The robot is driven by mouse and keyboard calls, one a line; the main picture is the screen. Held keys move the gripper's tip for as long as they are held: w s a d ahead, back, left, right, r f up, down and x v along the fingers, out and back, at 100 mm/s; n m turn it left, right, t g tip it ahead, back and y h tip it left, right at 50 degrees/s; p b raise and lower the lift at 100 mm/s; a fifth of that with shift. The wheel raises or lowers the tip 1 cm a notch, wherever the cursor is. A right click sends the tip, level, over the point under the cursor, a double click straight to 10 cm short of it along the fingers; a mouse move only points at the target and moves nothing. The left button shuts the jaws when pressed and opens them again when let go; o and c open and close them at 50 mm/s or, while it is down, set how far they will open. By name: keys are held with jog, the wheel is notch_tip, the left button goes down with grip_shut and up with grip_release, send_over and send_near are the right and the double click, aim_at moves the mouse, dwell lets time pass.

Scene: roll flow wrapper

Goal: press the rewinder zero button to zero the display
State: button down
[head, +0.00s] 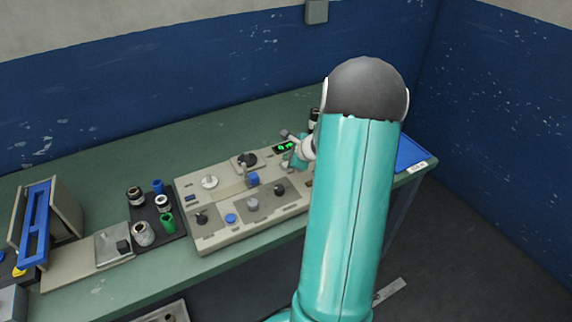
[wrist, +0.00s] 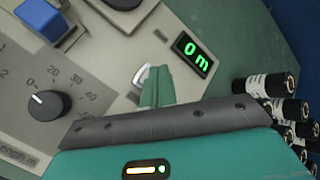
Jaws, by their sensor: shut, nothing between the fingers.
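The rewinder (head: 212,243) is a beige panel machine on the green bench. Its small black display (wrist: 192,54) shows a green "0 m" in the wrist view; in the head view the display (head: 285,147) is lit green, too small to read surely. My gripper (wrist: 157,72) is shut and empty, its teal fingertips at the panel just left of the display. A pale, ring-like part (wrist: 141,76) shows beside the fingertips. I cannot tell whether the fingers touch the panel. No zero button is clearly visible; the fingers may hide it.
A black length knob (wrist: 46,104) and a blue block (wrist: 43,19) are on the panel to the left. A dark tray (head: 150,203) with rolls stands left of the machine. My arm hides the bench's right part.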

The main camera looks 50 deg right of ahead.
jog(key=shift+r, duration=2.45)
jog(key=shift+w+a+r, duration=0.1)
jog(key=shift+a+r, duration=0.05)
jog(key=shift+a, duration=0.1)
jog(key=s+a+r+n+g+y, duration=0.1)
jog(key=a+r+n, duration=0.35)
jog(key=a, duration=0.45)
jog(key=a+r+n+y, duration=0.1)
jog(key=a+r+n, duration=0.35)
jog(key=a, duration=0.45)
jog(key=s+a+r+n+g+y, duration=0.1)
jog(key=a+r+n, duration=0.4)
jog(key=a, duration=0.4)
jog(key=s+a+r+n+g+h, duration=0.1)
jog(key=s+a+r+n+h, duration=0.1)
jog(key=s+a+n, duration=1.1)
jog(key=s+n, duration=0.1)
jog(key=s, duration=0.2)
jog(key=shift+s+r+g, duration=0.25)
jog(key=shift+r+g, duration=0.05)
jog(key=shift+r, duration=0.1)
